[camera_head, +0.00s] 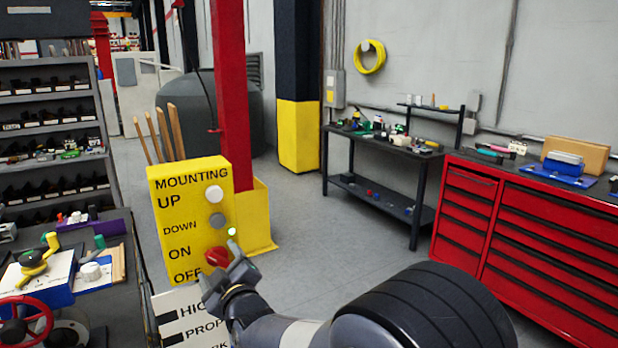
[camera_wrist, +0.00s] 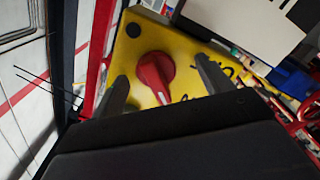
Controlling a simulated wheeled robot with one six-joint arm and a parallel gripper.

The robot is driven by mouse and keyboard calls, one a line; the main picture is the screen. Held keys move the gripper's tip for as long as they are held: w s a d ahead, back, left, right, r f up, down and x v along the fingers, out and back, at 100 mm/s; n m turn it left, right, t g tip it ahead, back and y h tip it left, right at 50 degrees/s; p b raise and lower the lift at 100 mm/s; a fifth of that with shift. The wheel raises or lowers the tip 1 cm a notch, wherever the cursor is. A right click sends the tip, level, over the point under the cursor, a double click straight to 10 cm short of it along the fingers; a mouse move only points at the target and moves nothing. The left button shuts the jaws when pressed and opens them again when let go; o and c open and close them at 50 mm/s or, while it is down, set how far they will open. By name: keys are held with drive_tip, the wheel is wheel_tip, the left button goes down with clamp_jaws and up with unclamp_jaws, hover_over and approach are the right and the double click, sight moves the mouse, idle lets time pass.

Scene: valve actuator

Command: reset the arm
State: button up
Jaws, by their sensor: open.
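My gripper (camera_head: 222,268) is in front of the lower right part of a yellow control box (camera_head: 170,225), with its fingers spread and nothing held between them. The box has a white button (camera_head: 214,193), a grey button (camera_head: 217,220) and a red rotary knob (camera_head: 216,256), beside the words UP, DOWN, ON and OFF. A small green light (camera_head: 231,231) glows near the knob. In the wrist view, the red knob (camera_wrist: 155,76) shows between the two open fingers (camera_wrist: 162,78). I cannot tell whether the fingers touch it.
A red post (camera_head: 230,90) with a yellow base stands behind the box. A cluttered bench (camera_head: 85,275) with a red handwheel (camera_head: 25,320) is at left. A dark table (camera_head: 390,145) and red drawer cabinet (camera_head: 530,235) stand at right. The middle floor is clear.

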drive_tip(key=shift+r+n+p, duration=0.1)
drive_tip(key=shift+n+p, duration=0.3)
drive_tip(key=shift+p, duration=0.1)
drive_tip(key=shift+s+d+f, duration=0.15)
drive_tip(key=shift+s+f, duration=0.05)
drive_tip(key=shift+s+d+b, duration=0.15)
drive_tip(key=shift+s+b, duration=0.1)
drive_tip(key=shift+b, duration=0.1)
drive_tip(key=shift+r, duration=0.1)
